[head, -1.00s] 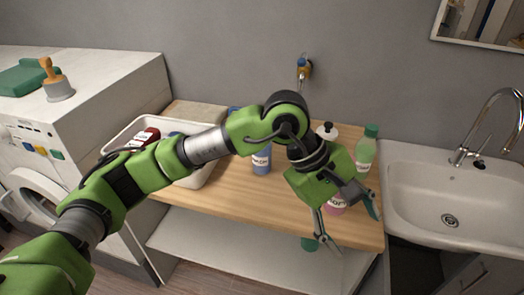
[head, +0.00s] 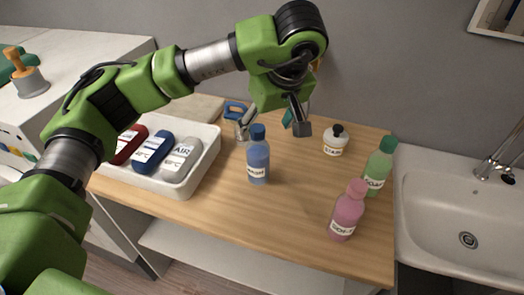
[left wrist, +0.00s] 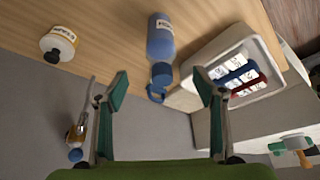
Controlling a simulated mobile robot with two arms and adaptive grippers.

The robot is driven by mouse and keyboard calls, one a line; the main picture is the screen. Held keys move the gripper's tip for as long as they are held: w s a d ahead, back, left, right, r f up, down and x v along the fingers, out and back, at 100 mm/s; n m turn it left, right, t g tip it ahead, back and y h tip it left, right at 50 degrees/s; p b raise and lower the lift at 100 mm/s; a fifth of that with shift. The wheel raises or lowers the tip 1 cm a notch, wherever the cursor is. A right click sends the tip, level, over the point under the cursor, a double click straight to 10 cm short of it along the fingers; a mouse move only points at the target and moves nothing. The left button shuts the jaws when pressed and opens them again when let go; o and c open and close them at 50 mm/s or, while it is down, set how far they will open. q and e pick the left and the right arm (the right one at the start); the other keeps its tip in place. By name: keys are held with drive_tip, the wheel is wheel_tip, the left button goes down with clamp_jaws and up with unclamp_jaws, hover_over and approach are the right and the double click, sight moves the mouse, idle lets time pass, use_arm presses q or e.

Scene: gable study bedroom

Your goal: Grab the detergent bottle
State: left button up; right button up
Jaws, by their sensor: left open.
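Several bottles stand upright on the wooden counter in the head view: a blue one (head: 258,163), a pink one (head: 347,212), a green one (head: 378,168) and a short white one with a black top (head: 336,142). Their labels are too small to tell surely which holds detergent. My left gripper (head: 273,122) is open and empty above the back of the counter, close to the blue bottle's top. In the left wrist view, the blue bottle (left wrist: 160,38) lies beyond the gap between the open fingers (left wrist: 161,84). My right gripper is not in view.
A white tray (head: 208,160) with several labelled containers stands left of the blue bottle. A sink (head: 450,225) is at the right and a white machine (head: 95,65) at the left. The counter's front middle is clear.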

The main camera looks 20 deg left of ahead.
sight(260, 144)
use_arm(q)
drive_tip(key=x, duration=0.3)
drive_tip(key=s+x, duration=0.1)
drive_tip(key=x, duration=0.1)
drive_tip(key=shift+f, duration=0.15)
drive_tip(key=shift+w+p+x, duration=0.25)
drive_tip(key=shift+p+x, duration=0.65)
drive_tip(key=shift+x, duration=1)
drive_tip(key=p+x, duration=0.1)
drive_tip(key=x, duration=0.2)
drive_tip(key=shift+w+a, duration=0.15)
drive_tip(key=shift+w, duration=0.1)
drive_tip(key=shift+w+a+f, duration=0.1)
drive_tip(key=shift+f, duration=0.15)
drive_tip(key=c, duration=1.5)
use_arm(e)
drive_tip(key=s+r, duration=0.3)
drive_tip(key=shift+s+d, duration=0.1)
